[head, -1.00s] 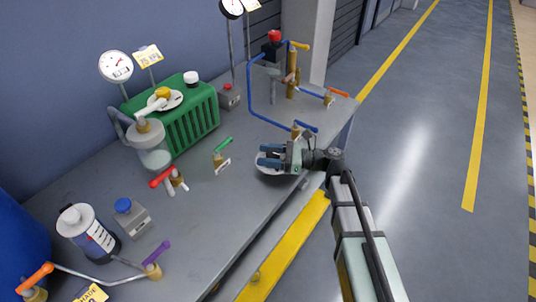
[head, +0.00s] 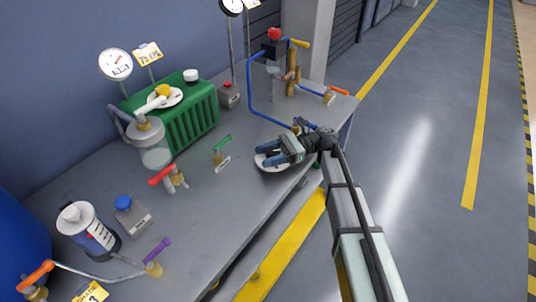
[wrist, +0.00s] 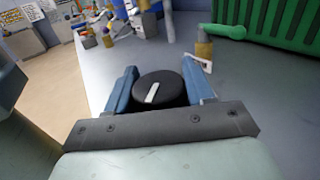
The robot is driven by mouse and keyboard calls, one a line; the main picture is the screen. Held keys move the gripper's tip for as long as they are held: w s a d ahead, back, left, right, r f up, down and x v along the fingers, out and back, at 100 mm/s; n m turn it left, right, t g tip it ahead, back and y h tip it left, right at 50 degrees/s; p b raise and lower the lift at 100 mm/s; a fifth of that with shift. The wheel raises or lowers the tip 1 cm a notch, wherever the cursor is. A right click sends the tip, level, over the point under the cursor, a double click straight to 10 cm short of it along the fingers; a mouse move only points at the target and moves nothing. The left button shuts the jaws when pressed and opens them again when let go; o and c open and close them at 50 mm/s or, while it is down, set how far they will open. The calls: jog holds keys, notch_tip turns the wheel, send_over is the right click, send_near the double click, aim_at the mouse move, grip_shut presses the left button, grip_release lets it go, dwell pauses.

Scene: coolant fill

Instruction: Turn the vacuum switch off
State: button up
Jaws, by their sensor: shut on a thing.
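The knob (wrist: 160,90), black and round with a white pointer line, sits between the blue fingers of my gripper (wrist: 162,88) in the wrist view. I take it for the vacuum switch. The fingers are shut on its two sides, and the pointer runs nearly along them. In the head view my gripper (head: 268,153) is low over a white round plate (head: 272,168) near the bench's front edge. The knob is hidden there by the fingers.
A green-handled valve (head: 219,150) with a white tag stands left of my gripper. The green ribbed unit (head: 190,122) is behind it, with a gauge (head: 116,65). The bench front left of the plate is clear.

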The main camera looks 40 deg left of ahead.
aim_at(268, 152)
jog(key=o, duration=1)
jog(key=shift+r, duration=0.15)
notch_tip(268, 152, up, 10)
jog(key=shift+f, duration=0.1)
dwell(0.6)
